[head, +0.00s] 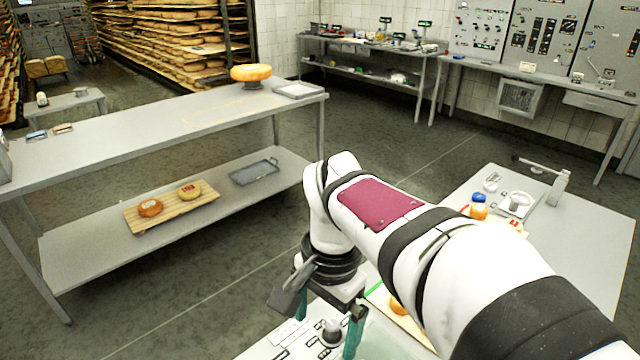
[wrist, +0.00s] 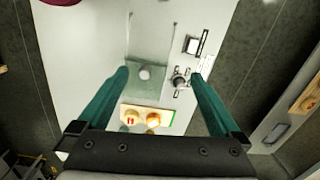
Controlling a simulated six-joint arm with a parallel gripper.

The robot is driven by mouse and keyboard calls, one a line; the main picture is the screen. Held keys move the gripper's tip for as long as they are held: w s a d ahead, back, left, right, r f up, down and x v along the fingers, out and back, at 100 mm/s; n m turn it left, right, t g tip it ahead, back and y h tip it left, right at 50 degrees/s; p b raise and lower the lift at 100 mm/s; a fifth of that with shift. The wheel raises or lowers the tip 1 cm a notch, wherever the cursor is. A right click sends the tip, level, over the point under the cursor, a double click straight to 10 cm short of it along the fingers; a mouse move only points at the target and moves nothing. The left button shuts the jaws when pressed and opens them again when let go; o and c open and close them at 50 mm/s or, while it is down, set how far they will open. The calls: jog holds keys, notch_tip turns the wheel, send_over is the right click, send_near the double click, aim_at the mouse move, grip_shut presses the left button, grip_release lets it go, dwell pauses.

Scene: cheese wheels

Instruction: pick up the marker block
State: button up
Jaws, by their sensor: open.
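My gripper (wrist: 160,74) is open and empty, its two teal fingers spread above the table. In the head view my gripper (head: 327,336) hangs over the near table, partly behind my arm. I cannot tell surely which thing is the marker block. A small dark block with a white top (wrist: 193,45) lies on the table near the right fingertip in the wrist view. A black knob-like piece (wrist: 180,80) is just below it, between the fingertips. A pale round thing (wrist: 145,73) sits on a greenish translucent sheet (wrist: 148,92), also between the fingers.
A grey shelf table (head: 130,135) holds a cheese wheel (head: 251,74) on a stand. The near table's far right (head: 590,235) is clear.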

jog(key=s+d+f+n, duration=0.1)
jog(key=s+d+f, duration=0.1)
jog(key=s, duration=0.6)
jog(key=s+d+f+n+y, duration=0.1)
jog(key=s+d+f, duration=0.2)
jog(key=s, duration=0.6)
jog(key=d, duration=0.2)
jog(key=shift+s+d, duration=0.2)
jog(key=shift+d, duration=0.1)
jog(key=shift+c, duration=1.2)
jog(key=w+a+n+h, duration=0.1)
jog(key=w+a+n, duration=0.25)
jog(key=w, duration=0.45)
jog(key=w+a+n, duration=0.3)
jog(key=w+n, duration=0.2)
jog(key=w, duration=0.3)
jog(key=w+a+f+n, duration=0.5)
jog(key=w+a+n, duration=0.25)
jog(key=a, duration=0.25)
jog(key=shift+m+h, duration=0.3)
jog(key=shift+m, duration=0.3)
jog(key=f, duration=1)
jog(key=w+f, duration=0.1)
jog(key=f, duration=0.4)
jog(key=shift+d+f, duration=0.15)
grip_shut()
